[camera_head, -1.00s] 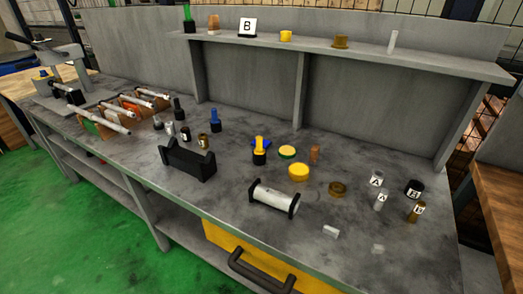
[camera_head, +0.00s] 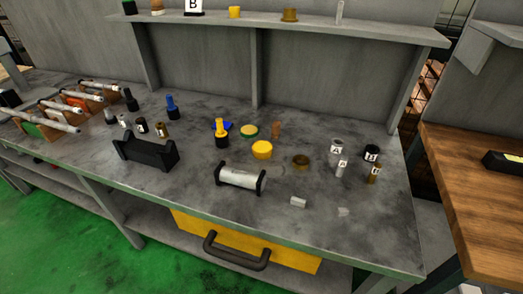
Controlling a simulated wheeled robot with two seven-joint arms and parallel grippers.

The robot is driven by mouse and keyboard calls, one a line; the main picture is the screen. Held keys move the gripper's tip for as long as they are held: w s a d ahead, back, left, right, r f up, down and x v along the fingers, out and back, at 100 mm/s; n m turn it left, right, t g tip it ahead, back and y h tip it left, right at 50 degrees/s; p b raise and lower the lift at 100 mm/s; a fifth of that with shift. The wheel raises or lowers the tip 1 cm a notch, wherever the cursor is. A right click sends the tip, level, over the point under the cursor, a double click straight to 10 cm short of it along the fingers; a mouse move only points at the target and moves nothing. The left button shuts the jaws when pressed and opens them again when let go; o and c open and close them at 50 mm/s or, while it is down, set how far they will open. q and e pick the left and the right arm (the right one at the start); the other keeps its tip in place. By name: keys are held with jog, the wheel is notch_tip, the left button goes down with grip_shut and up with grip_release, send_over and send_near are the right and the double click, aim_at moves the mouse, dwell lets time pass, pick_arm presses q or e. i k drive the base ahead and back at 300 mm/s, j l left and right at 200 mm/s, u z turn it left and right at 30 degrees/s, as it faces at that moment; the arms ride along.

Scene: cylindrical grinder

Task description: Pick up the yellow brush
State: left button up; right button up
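The yellow brush (camera_head: 222,132) stands upright on the grey workbench (camera_head: 320,215), near its middle. Its upper part is yellow and its base is black. A blue piece lies right behind it and is partly hidden by it. Neither of my grippers shows in the head view.
A yellow round tin (camera_head: 262,150) and a green-rimmed yellow disc (camera_head: 249,131) are right of the brush. A white cylinder in a black holder (camera_head: 241,178) and an empty black holder (camera_head: 146,151) stand in front. A blue brush (camera_head: 172,107) is to the left. A shelf (camera_head: 280,21) runs behind.

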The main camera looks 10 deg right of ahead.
aim_at(220, 133)
jog(key=i+j, duration=0.2)
jog(key=j, duration=0.2)
jog(key=i+j, duration=0.2)
jog(key=j, duration=0.2)
jog(key=i+j, duration=0.2)
jog(key=j, duration=0.2)
jog(key=i+j, duration=0.2)
jog(key=j, duration=0.25)
jog(key=u, duration=0.05)
